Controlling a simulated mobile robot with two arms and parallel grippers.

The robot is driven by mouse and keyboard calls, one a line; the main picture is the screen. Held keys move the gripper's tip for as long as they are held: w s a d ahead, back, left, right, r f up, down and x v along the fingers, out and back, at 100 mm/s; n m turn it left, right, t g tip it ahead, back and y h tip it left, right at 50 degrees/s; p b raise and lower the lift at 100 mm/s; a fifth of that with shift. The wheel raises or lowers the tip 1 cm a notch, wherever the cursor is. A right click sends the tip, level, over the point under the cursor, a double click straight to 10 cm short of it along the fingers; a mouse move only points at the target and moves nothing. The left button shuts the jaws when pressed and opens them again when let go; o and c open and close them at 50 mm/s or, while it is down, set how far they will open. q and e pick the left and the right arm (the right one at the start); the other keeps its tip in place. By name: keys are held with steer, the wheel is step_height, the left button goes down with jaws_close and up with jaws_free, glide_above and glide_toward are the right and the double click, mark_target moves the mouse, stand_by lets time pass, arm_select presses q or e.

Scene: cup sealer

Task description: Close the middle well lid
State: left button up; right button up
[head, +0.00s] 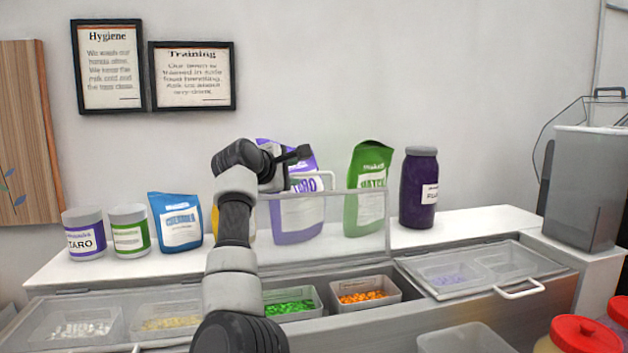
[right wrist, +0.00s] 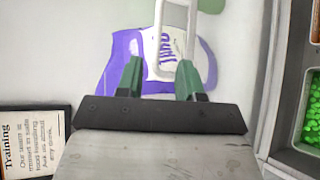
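The middle well lid (head: 345,250) is a clear panel with a pale frame. It stands open and upright behind the middle well, which holds a tub of green pieces (head: 290,303) and a tub of orange pieces (head: 364,291). The lid's white handle (head: 332,180) is at its top edge and also shows in the right wrist view (right wrist: 193,35). My right gripper (head: 298,156) is beside the handle at the top of the lid. In the right wrist view its green fingers (right wrist: 158,68) are apart, with the handle near the tips; contact is unclear. My left gripper is out of view.
The left lid (head: 120,318) and right lid (head: 480,270) lie closed. Behind the lid stand a purple taro bag (head: 297,215), a green bag (head: 364,195) and a dark purple jar (head: 418,190). Red-lidded jars (head: 585,334) stand at the front right.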

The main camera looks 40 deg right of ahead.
mark_target(309, 174)
steer(key=p+x, duration=0.1)
steer(key=x, duration=0.1)
steer(key=p+x, duration=0.2)
steer(key=x, duration=0.1)
steer(key=p+x, duration=0.1)
steer(key=x, duration=0.2)
steer(key=shift+d+r, duration=0.15)
steer(key=shift+r, duration=0.1)
steer(key=shift+w+d+f+p, duration=0.1)
steer(key=shift+d+f+p, duration=0.2)
steer(key=shift+d, duration=0.1)
steer(key=shift+a+r, duration=0.1)
steer(key=shift+a, duration=0.05)
jaws_close()
